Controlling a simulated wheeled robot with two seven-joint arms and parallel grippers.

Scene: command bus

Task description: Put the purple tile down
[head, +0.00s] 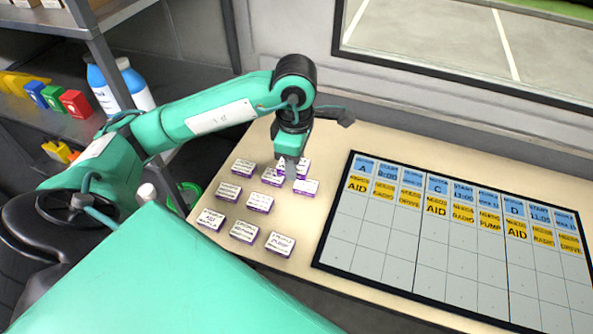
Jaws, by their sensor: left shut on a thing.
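My left gripper (290,176) points down over the group of purple tiles on the left part of the table. It is shut on a purple tile (302,167) with a white top, partly hidden by the fingers. I cannot tell whether that tile touches the table. Several similar purple tiles with white lettered tops lie around it, including one at the back left (244,167), one just right of the fingers (307,187) and one at the front (279,244). My right gripper is not in view.
A black-framed board (400,255) with blue and yellow labels over empty grey cells lies on the right of the pale table (318,145). A shelf at left holds blue-and-white bottles (135,85) and coloured blocks (75,103). A window wall stands behind.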

